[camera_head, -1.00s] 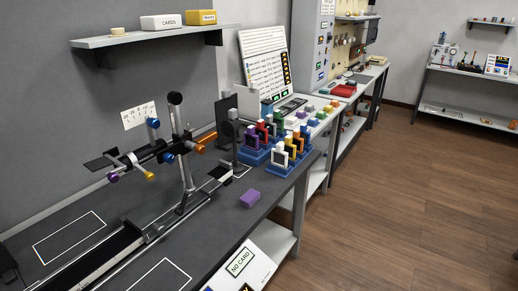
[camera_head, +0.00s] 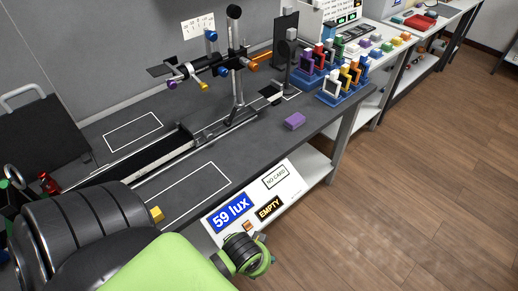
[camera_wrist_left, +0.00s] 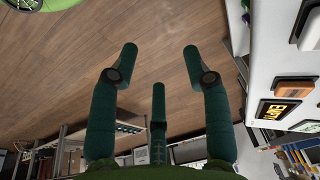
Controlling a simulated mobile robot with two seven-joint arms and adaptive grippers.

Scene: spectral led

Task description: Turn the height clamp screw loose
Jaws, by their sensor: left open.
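A post stand (camera_head: 237,75) rises from the rail on the dark bench in the head view. It carries a horizontal black tube and several coloured knobs: a blue one (camera_head: 211,35) on top of a short rod, a lower blue one (camera_head: 222,71), an orange one (camera_head: 253,66), a purple one (camera_head: 171,85) and a yellow one (camera_head: 204,86). I cannot tell which is the height clamp screw. My left gripper (camera_wrist_left: 160,62) shows in the left wrist view, its dark green fingers spread and empty over the floor, away from the stand. My right gripper is not in view.
Blue racks with coloured holders (camera_head: 345,82) stand further right. A front panel shows "59 lux" (camera_head: 231,213) and "EMPTY" (camera_head: 268,208). White outlined bench areas look clear.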

